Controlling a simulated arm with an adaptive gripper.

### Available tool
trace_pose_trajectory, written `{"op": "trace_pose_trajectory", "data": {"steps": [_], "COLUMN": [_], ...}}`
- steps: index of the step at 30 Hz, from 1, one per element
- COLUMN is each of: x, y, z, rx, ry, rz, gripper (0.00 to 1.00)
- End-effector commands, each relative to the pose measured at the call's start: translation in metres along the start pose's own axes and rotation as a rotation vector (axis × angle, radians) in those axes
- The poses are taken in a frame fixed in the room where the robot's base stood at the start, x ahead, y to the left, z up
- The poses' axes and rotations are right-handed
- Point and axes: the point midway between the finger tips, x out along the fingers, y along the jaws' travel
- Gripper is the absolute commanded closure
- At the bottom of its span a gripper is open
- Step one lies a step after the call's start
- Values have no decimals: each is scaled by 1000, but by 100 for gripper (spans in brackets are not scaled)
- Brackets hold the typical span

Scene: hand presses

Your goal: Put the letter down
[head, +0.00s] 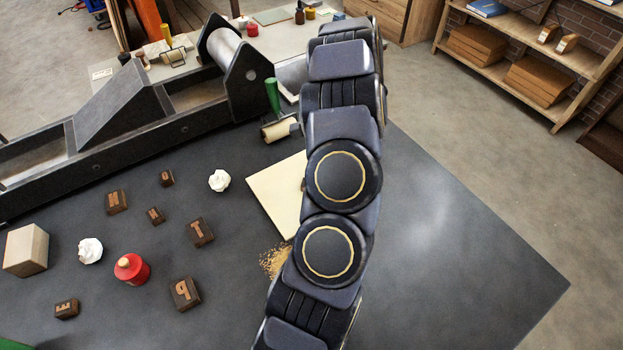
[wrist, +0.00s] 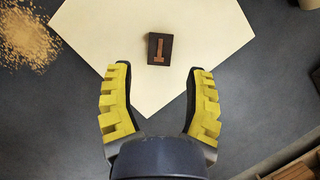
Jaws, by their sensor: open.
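A dark wooden letter block (wrist: 160,49) with a lighter raised letter lies on a cream sheet (wrist: 100,25) in the wrist view. My gripper (wrist: 160,95) is open, its yellow-padded fingers wide apart, and the block lies beyond the fingertips, roughly in line with the gap between them. Nothing is between the fingers. In the head view the cream sheet (head: 272,196) lies on the dark table, partly hidden by my arm. My arm hides the gripper there and nearly all of the block on the sheet.
Several other letter blocks, such as the P block (head: 185,294) and the T block (head: 199,232), lie left of the sheet. A red container (head: 132,269), white crumpled lumps (head: 219,180), a green-handled roller (head: 277,118) and the press (head: 150,115) stand around. The table's right side is clear.

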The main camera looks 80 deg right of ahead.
Motion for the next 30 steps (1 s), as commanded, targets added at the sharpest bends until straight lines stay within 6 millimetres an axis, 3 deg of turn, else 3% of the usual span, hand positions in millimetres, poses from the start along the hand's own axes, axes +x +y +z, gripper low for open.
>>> {"op": "trace_pose_trajectory", "data": {"steps": [3, 9, 22, 26, 30], "x": [-27, -55, -64, -67, -76], "y": [-2, 0, 2, 16, 62], "z": [-1, 0, 6, 43, 115], "rx": [1, 0, -22, -179, -519], "ry": [2, 0, 3, 20, 44], "rz": [-7, -1, 5, 47, 142], "gripper": [47, 47, 47, 47, 47]}}
